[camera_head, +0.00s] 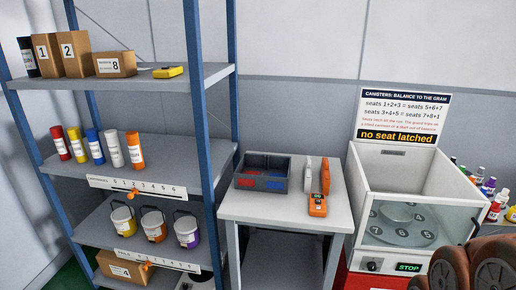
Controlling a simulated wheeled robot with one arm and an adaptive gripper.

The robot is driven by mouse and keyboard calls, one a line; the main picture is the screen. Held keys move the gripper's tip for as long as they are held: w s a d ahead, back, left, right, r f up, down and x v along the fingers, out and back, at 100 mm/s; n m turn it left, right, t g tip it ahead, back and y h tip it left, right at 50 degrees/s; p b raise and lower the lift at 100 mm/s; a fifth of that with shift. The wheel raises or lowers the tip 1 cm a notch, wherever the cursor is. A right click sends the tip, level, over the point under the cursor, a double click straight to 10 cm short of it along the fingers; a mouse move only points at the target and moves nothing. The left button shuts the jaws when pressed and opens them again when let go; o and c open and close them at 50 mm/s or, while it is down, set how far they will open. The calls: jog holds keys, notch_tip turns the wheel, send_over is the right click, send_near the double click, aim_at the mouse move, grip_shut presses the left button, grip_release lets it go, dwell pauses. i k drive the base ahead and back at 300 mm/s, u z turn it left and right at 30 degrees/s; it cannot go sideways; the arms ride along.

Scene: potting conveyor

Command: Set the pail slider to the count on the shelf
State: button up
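The pail strip (178,264) is a white number scale on the front edge of the lower shelf, in the head view. Its orange slider (148,266) stands toward the left part of the scale; the number it marks is too small to read surely. Three pails stand on the shelf above this strip: a yellow-banded pail (123,222), an orange-banded pail (153,227) and a purple-banded pail (187,232). Their handles are up. My gripper is not in view.
A similar strip (160,190) with an orange slider (135,193) runs below several coloured tubes (96,146). Numbered boxes (76,53) stand on top; another box (122,268) is low behind the pail strip. Right are a table (250,210) and a canister machine (408,185).

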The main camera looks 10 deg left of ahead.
aim_at(145, 269)
jog(key=u, duration=1.6)
